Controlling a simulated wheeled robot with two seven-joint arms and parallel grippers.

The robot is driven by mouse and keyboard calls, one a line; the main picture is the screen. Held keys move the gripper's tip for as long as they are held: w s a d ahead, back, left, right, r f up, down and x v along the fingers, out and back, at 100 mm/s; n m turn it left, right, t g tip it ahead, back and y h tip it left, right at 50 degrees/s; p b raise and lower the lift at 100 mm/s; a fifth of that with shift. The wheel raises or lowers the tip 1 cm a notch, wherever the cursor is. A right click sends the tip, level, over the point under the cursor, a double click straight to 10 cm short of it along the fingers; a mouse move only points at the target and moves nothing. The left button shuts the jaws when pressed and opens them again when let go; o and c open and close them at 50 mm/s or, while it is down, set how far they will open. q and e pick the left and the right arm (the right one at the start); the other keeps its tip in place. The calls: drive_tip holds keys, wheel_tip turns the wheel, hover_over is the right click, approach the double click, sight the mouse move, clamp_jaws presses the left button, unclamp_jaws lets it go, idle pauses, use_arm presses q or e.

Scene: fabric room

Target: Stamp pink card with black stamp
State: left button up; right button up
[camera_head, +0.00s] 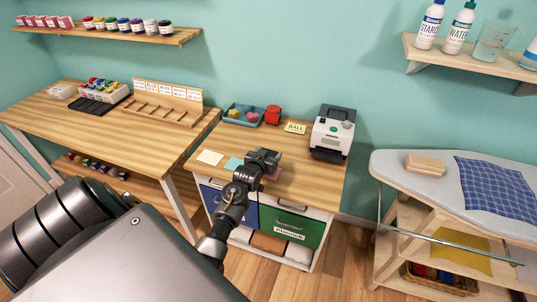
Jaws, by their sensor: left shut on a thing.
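My left gripper (263,160) is over the front of the small wooden cabinet top. It is shut on a dark thing that looks like the black stamp, though it is hard to tell apart from the dark fingers. The pink card (273,174) lies on the cabinet top right by the gripper, partly hidden by it. I cannot tell whether the stamp touches the card. A teal card (233,164) and a cream card (210,158) lie to the left. My right gripper is not in view.
Behind the cards are a blue tray (232,118) with small items, a red object (272,115) and a yellow note (295,128). A white and black machine (333,135) stands at the back right. A long table (60,115) is left, an ironing board (400,175) right.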

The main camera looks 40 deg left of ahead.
use_arm(q)
drive_tip(key=shift+f+b, duration=0.4)
drive_tip(key=shift+f, duration=0.3)
idle(0.6)
drive_tip(key=shift+s+d+f, duration=0.1)
drive_tip(key=shift+f, duration=0.1)
idle(0.5)
drive_tip(key=shift+p, duration=0.6)
idle(0.6)
drive_tip(key=shift+r+p, duration=0.15)
drive_tip(key=shift+p, duration=0.2)
idle(0.9)
drive_tip(key=shift+p, duration=0.95)
idle(2.6)
